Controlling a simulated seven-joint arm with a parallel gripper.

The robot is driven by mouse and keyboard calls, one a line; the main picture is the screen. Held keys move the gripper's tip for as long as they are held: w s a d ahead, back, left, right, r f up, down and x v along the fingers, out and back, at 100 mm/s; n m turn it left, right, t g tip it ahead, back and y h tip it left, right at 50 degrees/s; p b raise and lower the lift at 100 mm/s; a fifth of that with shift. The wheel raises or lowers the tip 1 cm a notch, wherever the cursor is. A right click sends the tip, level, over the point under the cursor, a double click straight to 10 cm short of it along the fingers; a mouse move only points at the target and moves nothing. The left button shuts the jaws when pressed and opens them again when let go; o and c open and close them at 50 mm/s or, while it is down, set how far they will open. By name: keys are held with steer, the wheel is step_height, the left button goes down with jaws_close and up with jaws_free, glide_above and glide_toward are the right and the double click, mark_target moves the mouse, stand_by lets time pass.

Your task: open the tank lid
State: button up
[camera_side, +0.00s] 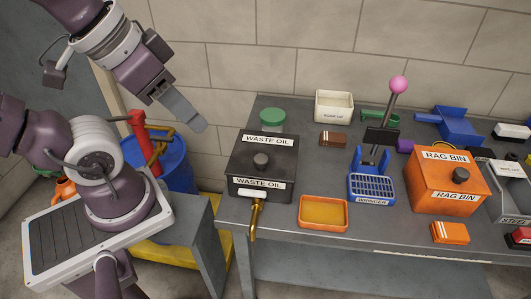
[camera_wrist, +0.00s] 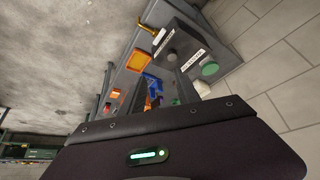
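The tank is a dark box (camera_side: 240,186) labelled WASTE OIL, at the left end of the grey table; it also shows in the wrist view (camera_wrist: 158,60). Nothing is seen held.
A green round object (camera_side: 272,117) stands behind the tank. An orange tray (camera_side: 323,212) and a blue wringer (camera_side: 371,188) with a tall pink-knobbed lever (camera_side: 398,86) are to its right. Further right is the orange rag bin (camera_side: 437,182). A blue barrel (camera_side: 176,160) stands left of the table.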

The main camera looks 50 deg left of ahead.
steer(key=shift+o, duration=1.2)
steer(key=shift+m+g, duration=0.4)
steer(key=shift+m, duration=0.2)
steer(key=r, duration=0.4)
steer(key=shift+a+r, duration=0.1)
steer(key=shift+a, duration=0.15)
steer(key=m+t+y, duration=0.3)
steer(key=m+y, duration=1.3)
steer(key=m, duration=0.6)
glide_above(260, 154)
steer(key=s+v, duration=0.1)
steer(key=v, duration=0.4)
steer(key=f, duration=1.8)
steer(key=w+f, duration=0.1)
steer(key=f, duration=0.8)
steer(key=shift+a+f, duration=0.15)
steer(key=shift+f, duration=0.15)
steer(key=x, duration=0.6)
steer(key=shift+w+a+r, duration=0.1)
steer(key=shift+w+a, duration=0.05)
steer(key=shift+w, duration=0.05)
